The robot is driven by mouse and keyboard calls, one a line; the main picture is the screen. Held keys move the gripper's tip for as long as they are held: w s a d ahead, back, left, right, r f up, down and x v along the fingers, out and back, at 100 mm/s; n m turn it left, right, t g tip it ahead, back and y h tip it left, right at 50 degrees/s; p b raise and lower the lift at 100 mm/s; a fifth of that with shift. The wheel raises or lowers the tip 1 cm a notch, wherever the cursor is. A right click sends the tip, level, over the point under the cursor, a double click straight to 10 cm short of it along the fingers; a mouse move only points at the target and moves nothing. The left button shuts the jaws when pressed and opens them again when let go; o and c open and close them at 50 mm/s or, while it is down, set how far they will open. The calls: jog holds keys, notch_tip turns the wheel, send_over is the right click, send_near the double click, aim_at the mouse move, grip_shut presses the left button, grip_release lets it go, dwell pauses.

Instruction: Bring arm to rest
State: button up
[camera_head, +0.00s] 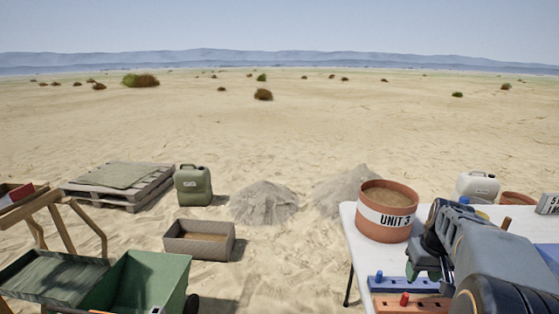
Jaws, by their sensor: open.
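My arm (485,250) reaches in from the lower right over the white table (355,240). My gripper (422,266) is at its left end, open, with nothing seen between the jaws; the arm partly hides it. It is just in front of and to the right of a terracotta tub (388,236) of sand labelled "UNIT 3". Below it on the table lie a blue holed board (422,284) with a blue peg (379,276) and a red-brown one (392,305) with a red peg (404,299).
A white jerrycan (477,187) and an orange pot (518,199) stand behind my arm; a grey sign (547,204) is at right. On the sand are a box (198,248), green jerrycan (193,187), pallet (118,190) and sand piles (263,203). Green bins (135,285) stand lower left.

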jog(key=s+a+r+p, duration=0.3)
jog(key=a+p, duration=0.1)
jog(key=a, duration=0.3)
jog(key=s+a+r+n+t+p, duration=0.1)
jog(key=s+a+r+p, duration=0.2)
jog(key=a, duration=0.3)
jog(key=s+a+r+t+p, duration=0.1)
jog(key=s+a+r+p, duration=0.3)
jog(key=a, duration=0.3)
jog(key=shift+a+n+p, duration=0.3)
jog(key=shift+p, duration=0.2)
